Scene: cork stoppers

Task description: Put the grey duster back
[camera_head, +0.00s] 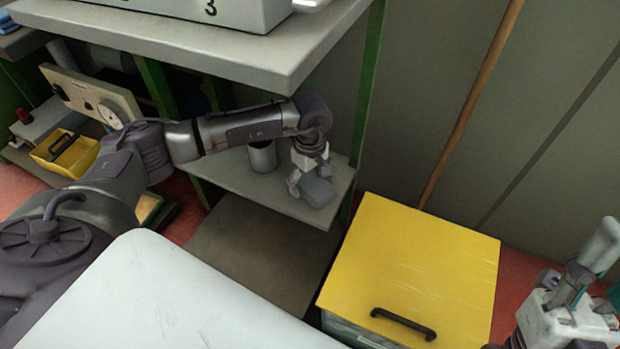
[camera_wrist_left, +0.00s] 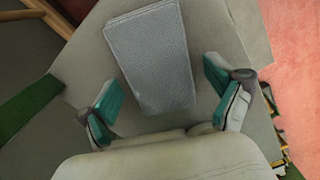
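The grey duster (camera_wrist_left: 148,45) is a flat, light grey block with a fine texture. It lies on the small lower shelf (camera_head: 235,184), near its right front corner, where it also shows in the head view (camera_head: 319,193). My left gripper (camera_head: 305,184) is above that shelf, right at the duster. In the left wrist view its two teal-padded fingers (camera_wrist_left: 164,82) are wide apart, with the near end of the duster between them and gaps on both sides. My right gripper (camera_head: 588,268) is at the lower right, far from the duster; its finger opening is unclear.
A grey cylindrical can (camera_head: 262,157) stands on the shelf behind my left wrist. The grey bench top (camera_head: 215,55) overhangs the shelf, with a green post at the right. A yellow-lidded box (camera_head: 415,265) stands to the right, and a wooden pole (camera_head: 470,105) leans on the wall.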

